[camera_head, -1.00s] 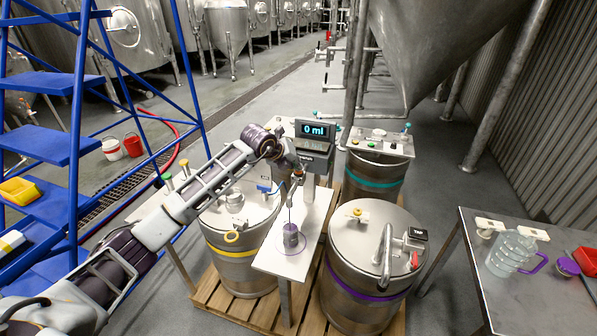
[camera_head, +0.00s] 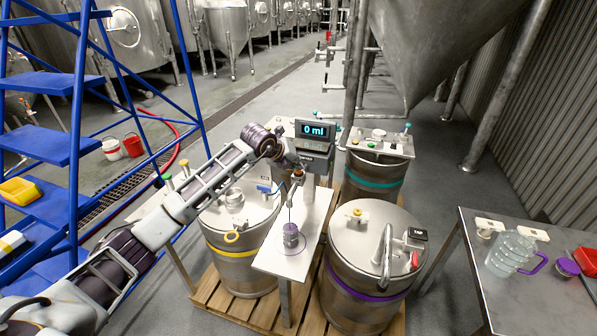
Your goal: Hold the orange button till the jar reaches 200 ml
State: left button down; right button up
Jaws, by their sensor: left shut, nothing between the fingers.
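The display (camera_head: 315,130) reads 0 ml on the dispenser at the middle of the view. A small jar (camera_head: 291,236) with a purple band stands on the white shelf (camera_head: 277,262) below it. My left gripper (camera_head: 298,174) is shut and empty at the front of the dispenser, above the jar. The orange button is hard to tell; a small orange spot shows close to the fingertips, and I cannot tell whether they touch it. My right gripper is not in view.
Steel kegs with a yellow band (camera_head: 236,252) and a purple band (camera_head: 366,300) flank the shelf on a wooden pallet (camera_head: 262,311). A table (camera_head: 497,299) at the right holds a clear jug (camera_head: 510,253). A blue ladder (camera_head: 75,150) stands at the left.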

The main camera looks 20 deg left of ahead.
pick_arm(q)
jog(key=shift+r, duration=0.65)
jog(key=shift+r, duration=0.1)
jog(key=shift+r+p, duration=1.35)
jog(key=shift+r, duration=1.1)
